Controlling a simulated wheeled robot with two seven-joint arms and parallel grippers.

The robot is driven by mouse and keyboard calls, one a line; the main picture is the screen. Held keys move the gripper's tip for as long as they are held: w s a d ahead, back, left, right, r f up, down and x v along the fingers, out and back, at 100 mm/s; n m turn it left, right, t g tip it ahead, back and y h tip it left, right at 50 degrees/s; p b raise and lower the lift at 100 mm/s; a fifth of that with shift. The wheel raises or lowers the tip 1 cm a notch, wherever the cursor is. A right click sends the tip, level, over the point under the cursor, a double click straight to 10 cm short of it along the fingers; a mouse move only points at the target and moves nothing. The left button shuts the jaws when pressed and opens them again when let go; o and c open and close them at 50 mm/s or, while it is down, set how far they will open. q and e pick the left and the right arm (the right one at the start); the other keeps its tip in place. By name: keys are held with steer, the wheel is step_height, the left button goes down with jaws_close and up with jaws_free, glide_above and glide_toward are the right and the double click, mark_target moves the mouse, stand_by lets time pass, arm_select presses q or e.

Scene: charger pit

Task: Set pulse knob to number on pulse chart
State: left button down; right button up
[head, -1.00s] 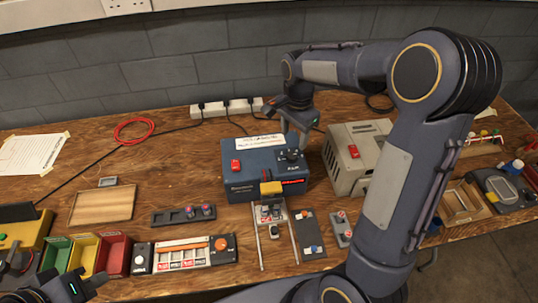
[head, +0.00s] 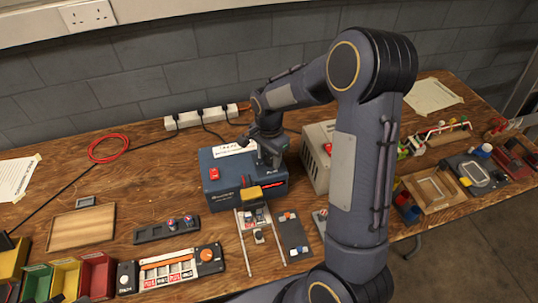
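The blue charger box (head: 243,187) stands in the middle of the wooden table, with a red switch (head: 214,174) and a white paper label (head: 234,149) on top. My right gripper (head: 270,157) reaches down from above onto the right side of its top, where it hides the black knob. I cannot tell whether its fingers touch or hold the knob. The label's writing is too small to read, and I cannot make out which sheet is the pulse chart. My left gripper is out of view.
A beige box (head: 313,158) stands close to the right of the blue box, partly behind my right arm. A slotted panel with an orange knob (head: 206,254) and a rail fixture (head: 243,236) lie in front.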

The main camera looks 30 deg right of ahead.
steer(key=c, duration=0.8)
steer(key=shift+o, duration=0.2)
steer(key=n+b, duration=0.1)
steer(key=n, duration=0.2)
steer(key=shift+n, duration=2.3)
steer(key=o, duration=1)
